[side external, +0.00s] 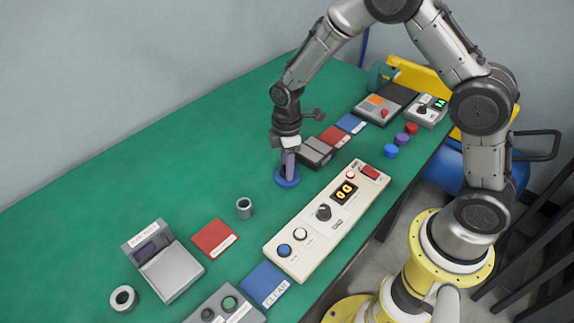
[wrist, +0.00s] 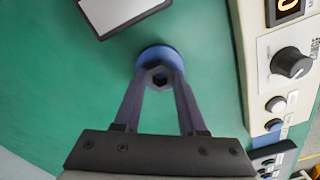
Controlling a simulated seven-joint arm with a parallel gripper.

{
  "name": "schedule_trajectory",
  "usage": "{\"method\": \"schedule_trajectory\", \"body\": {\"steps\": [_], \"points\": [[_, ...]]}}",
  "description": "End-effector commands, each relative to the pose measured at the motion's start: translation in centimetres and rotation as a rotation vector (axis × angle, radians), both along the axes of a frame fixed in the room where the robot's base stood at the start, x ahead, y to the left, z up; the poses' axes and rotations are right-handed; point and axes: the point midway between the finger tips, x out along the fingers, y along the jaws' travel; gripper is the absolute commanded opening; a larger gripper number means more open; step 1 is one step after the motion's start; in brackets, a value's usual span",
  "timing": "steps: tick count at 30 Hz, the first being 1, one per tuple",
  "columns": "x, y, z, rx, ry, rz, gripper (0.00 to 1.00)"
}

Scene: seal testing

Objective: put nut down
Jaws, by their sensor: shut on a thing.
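My gripper (wrist: 159,82) points straight down with its fingers shut on a small dark hexagonal nut (wrist: 160,75). In the wrist view the nut sits between the fingertips, over a round blue disc (wrist: 160,53). In the side view my gripper (side external: 288,171) is low over the green table, with its fingertips at the blue disc (side external: 287,181). The nut is hidden by the fingers there. I cannot tell whether the nut touches the disc.
A cream control panel (side external: 310,236) lies just right of my gripper. A grey box (side external: 316,152) stands close behind. The table (side external: 190,165) to the left is clear.

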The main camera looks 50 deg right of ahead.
Motion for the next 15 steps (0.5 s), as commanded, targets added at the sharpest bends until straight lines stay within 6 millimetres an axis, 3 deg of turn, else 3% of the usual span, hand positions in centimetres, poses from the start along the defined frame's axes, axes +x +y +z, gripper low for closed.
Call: {"method": "schedule_trajectory", "body": {"steps": [11,12,15], "points": [[0.0,0.0,-0.47,0.0,0.0,0.0,0.0],[0.0,0.0,-0.5,0.0,-0.001,0.0,0.44],[-0.01,0.0,-0.48,0.0,-0.001,0.0,0.62]]}}
